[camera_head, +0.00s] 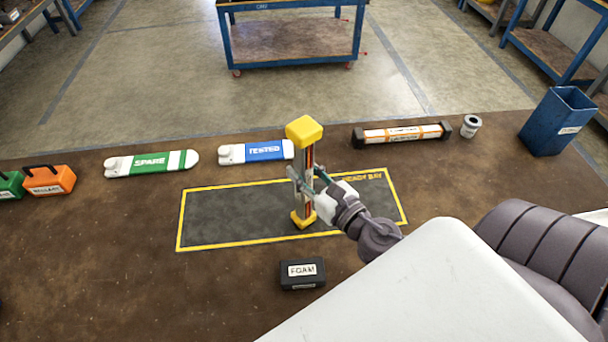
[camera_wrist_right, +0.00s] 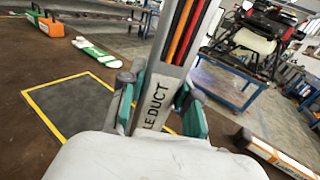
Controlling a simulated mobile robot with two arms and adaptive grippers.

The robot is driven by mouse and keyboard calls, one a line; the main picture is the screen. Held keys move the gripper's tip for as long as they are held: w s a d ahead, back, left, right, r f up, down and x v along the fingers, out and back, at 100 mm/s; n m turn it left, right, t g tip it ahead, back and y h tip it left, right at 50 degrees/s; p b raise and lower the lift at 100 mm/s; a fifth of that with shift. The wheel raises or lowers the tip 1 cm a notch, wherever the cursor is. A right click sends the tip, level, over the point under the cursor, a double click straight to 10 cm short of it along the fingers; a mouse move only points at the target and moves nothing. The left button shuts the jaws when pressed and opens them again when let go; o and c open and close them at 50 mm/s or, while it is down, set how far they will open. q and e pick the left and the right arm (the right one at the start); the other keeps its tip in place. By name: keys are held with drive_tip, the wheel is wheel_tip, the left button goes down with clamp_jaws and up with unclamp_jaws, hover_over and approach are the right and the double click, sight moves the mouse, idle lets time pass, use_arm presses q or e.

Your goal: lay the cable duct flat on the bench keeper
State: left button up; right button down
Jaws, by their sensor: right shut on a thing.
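The cable duct (camera_head: 308,176) stands upright over the yellow-outlined mat marked READY BAY (camera_head: 240,215). It has yellow end caps and red and orange cables along its open side. My right gripper (camera_head: 308,178) is shut around its middle. The right wrist view shows the duct (camera_wrist_right: 172,75) between the teal fingers, with lettering ending in "LE DUCT". I cannot tell whether its lower cap touches the mat. A long orange and white piece with black end blocks (camera_head: 403,135) lies behind right. I cannot tell which thing is the bench keeper. My left gripper is not in view.
White pieces marked SPARE (camera_head: 150,163) and TESTED (camera_head: 256,151) lie behind left. A black FOAM block (camera_head: 302,273) is in front. A grey can (camera_head: 470,126) and blue bin (camera_head: 556,122) stand right. An orange case (camera_head: 48,181) is far left. The mat's left part is clear.

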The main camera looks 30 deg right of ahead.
drive_tip(key=shift+f, duration=0.2)
drive_tip(key=c, duration=1.2)
unclamp_jaws()
drive_tip(key=shift+f, duration=0.1)
drive_tip(key=o, duration=0.4)
drive_tip(key=shift+s, duration=0.1)
